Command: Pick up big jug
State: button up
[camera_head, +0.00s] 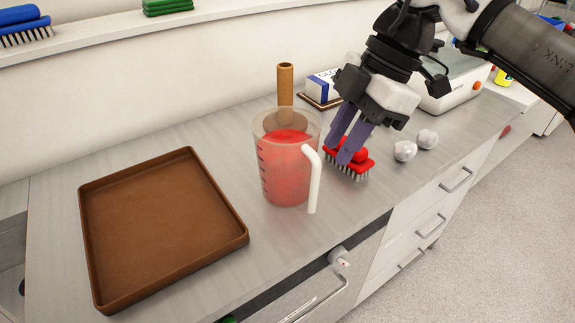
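The big jug (284,172) is a clear measuring jug with red liquid and dark level marks. It stands upright on the grey worktop near the middle of the view. Its white handle (313,180) is on the right side, towards the worktop's front edge. My gripper (338,155) is to the right of the jug, with its two purple fingers pointing down and left towards the handle. The fingers are apart with nothing visible held between them, and they do not appear to touch the jug. They cover part of a red brush.
The red brush (358,162) lies right of the jug. A wooden cylinder (285,85) stands behind it. A brown tray (240,238) fills the left. Two crumpled white balls (404,151) lie right, near a white device (452,94). A boxed item (323,84) is behind.

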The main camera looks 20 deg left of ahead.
aim_at(319, 179)
jog(key=x, duration=0.7)
jog(key=shift+a+f, duration=0.1)
jog(key=shift+f, duration=0.3)
grip_shut()
